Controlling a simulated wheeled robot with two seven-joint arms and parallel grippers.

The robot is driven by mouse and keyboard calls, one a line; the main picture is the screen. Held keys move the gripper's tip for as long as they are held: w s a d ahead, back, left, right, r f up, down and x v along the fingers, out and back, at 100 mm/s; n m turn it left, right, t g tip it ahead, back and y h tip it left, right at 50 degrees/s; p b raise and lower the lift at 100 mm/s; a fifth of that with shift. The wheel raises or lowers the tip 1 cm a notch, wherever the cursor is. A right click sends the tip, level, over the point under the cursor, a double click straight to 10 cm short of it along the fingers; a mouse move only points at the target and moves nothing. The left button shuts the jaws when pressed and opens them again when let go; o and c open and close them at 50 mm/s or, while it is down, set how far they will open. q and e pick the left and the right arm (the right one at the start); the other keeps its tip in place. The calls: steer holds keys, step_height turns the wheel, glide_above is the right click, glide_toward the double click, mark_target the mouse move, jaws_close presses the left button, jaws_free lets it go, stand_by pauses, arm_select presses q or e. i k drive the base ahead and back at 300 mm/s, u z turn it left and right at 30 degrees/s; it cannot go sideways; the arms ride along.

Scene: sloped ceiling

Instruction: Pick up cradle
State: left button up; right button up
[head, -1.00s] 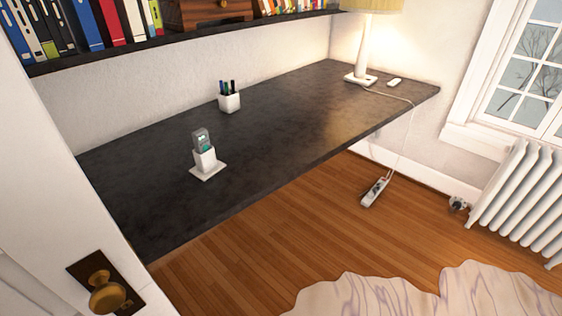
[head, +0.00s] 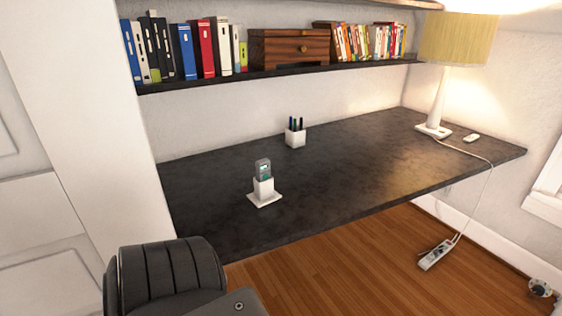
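A white cradle (head: 264,191) with a flat square base stands upright on the dark desk (head: 330,190), left of the desk's middle. A grey handset (head: 263,168) with a small greenish screen sits upright in it. Neither of my grippers is in view.
A white pen cup (head: 295,136) stands behind the cradle. A lamp (head: 436,100) and a small white object (head: 472,138) are at the desk's right end. A shelf (head: 200,80) with books hangs above. A power strip (head: 436,254) lies on the floor. The desk around the cradle is clear.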

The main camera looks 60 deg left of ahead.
mark_target(265, 194)
steer(key=i, duration=2.9)
steer(key=u, duration=2.95)
